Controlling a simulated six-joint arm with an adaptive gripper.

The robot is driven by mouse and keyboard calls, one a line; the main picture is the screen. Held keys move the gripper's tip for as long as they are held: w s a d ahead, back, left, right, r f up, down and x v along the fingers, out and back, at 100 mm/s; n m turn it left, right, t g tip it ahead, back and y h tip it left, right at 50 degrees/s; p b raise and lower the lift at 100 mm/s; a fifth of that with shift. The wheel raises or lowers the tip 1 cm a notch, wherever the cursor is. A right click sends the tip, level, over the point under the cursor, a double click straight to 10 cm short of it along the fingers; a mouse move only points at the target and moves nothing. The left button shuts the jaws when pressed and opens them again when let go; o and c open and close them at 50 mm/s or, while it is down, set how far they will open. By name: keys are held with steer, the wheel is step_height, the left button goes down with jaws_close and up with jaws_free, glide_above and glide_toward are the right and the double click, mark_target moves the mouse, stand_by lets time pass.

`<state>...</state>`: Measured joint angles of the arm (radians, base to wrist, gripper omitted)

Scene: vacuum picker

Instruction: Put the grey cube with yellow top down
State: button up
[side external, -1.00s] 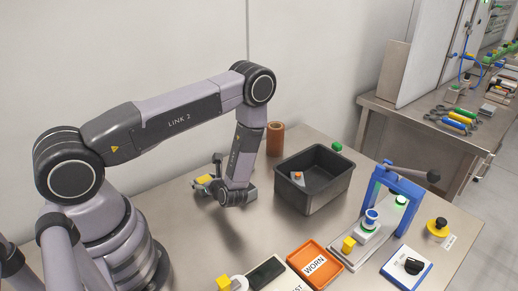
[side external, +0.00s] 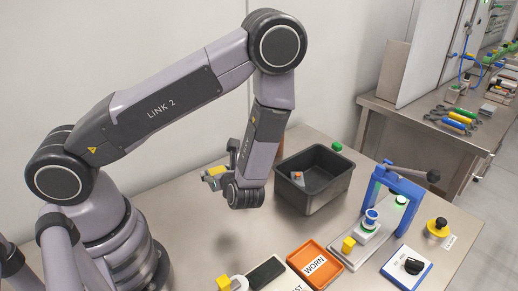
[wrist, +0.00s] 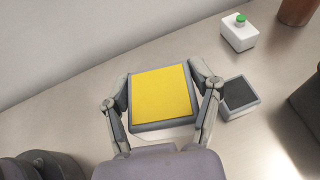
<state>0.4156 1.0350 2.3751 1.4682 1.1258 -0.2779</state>
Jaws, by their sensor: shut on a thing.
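The grey cube with yellow top (wrist: 162,92) is between the two fingers of my gripper (wrist: 163,100) in the wrist view, its yellow face towards the camera. The fingers are shut on its left and right sides. In the side view the cube's yellow top (side external: 216,170) shows beside my gripper (side external: 212,183), held above the bare table, with a soft shadow below. My wrist and the fingers hide part of the cube there.
A small grey block with a dark top (wrist: 240,96) and a white box with a green button (wrist: 239,33) stand to the right in the wrist view. A black bin (side external: 315,190), orange WORN tray (side external: 304,245) and blue-framed press (side external: 400,190) occupy the table's right side.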

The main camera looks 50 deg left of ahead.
steer(key=s+d+r+m+t, duration=0.2)
steer(key=s+d, duration=0.4)
steer(key=d, duration=0.4)
glide_above(270, 225)
steer(key=s, duration=0.1)
steer(key=shift+h, duration=0.3)
step_height(270, 225, down, 9)
steer(key=shift+s+a+r, duration=0.1)
steer(key=shift+a+r, duration=0.05)
steer(key=shift+w+f+t, duration=0.4)
steer(key=shift+w+f, duration=0.05)
steer(key=shift+f, duration=0.1)
steer(key=shift+w+f, duration=0.15)
steer(key=shift+f, duration=1.5)
steer(key=o, duration=1.2)
steer(key=shift+f, duration=0.1)
